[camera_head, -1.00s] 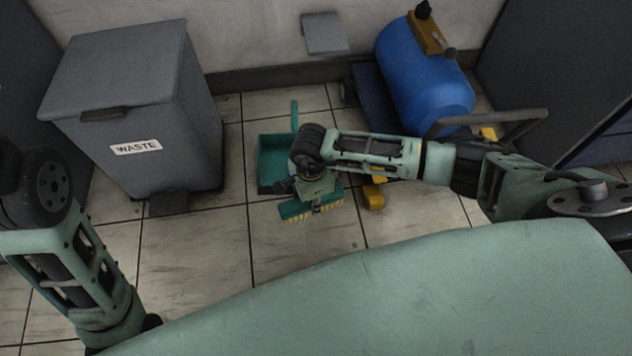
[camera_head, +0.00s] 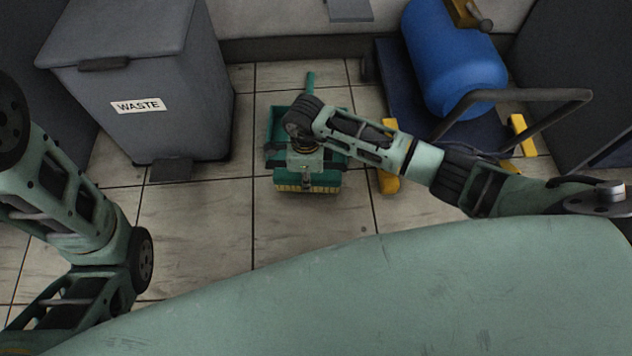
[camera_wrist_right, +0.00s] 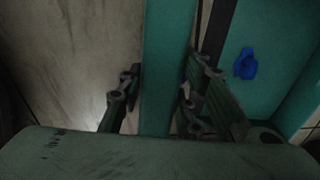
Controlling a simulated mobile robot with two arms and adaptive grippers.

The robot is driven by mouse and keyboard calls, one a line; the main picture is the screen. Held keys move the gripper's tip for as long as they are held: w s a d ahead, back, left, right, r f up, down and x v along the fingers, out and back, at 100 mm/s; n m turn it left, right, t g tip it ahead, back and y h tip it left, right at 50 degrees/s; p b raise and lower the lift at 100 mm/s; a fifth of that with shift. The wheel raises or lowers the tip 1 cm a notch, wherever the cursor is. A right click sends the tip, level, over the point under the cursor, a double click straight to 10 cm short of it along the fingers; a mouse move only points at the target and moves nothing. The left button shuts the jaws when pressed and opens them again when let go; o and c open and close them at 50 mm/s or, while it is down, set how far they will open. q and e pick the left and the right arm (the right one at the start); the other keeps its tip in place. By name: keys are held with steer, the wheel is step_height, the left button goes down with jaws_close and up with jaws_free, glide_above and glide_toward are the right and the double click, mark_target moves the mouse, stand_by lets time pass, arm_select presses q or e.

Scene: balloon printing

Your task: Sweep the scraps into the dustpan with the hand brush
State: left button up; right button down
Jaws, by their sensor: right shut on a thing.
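The teal hand brush (camera_head: 307,184) with pale yellowish bristles is at the near edge of the teal dustpan (camera_head: 273,120) on the tiled floor. My right gripper (camera_head: 306,163) holds the brush; the wrist view shows its fingers (camera_wrist_right: 163,92) on both sides of the teal handle (camera_wrist_right: 168,40). The dustpan's handle (camera_head: 310,82) points away toward the wall. My right arm covers much of the pan. In the wrist view a small blue scrap (camera_wrist_right: 246,64) lies on a teal surface, seemingly the dustpan floor. My left arm shows at the left, its gripper out of sight.
A grey waste bin (camera_head: 135,75) with a pedal (camera_head: 171,171) stands left of the dustpan. A blue tank (camera_head: 452,60) on a dark cart with yellow parts (camera_head: 389,181) stands to the right. The floor in front of the brush is clear.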

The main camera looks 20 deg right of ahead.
steer(key=w+d+b, duration=0.1)
steer(key=w+b, duration=0.1)
steer(key=w, duration=0.1)
steer(key=w+d+b, duration=0.2)
steer(key=w+b, duration=0.1)
steer(key=w, duration=0.1)
steer(key=w+d+b, duration=0.1)
steer(key=w+b, duration=0.1)
steer(key=w, duration=0.1)
steer(key=shift+w+d+f+b, duration=0.3)
steer(key=shift+d+f, duration=0.05)
steer(key=shift+f, duration=0.05)
step_height(320, 180, up, 6)
steer(key=p, duration=0.6)
steer(key=shift+s+a, duration=0.2)
steer(key=shift+s, duration=0.25)
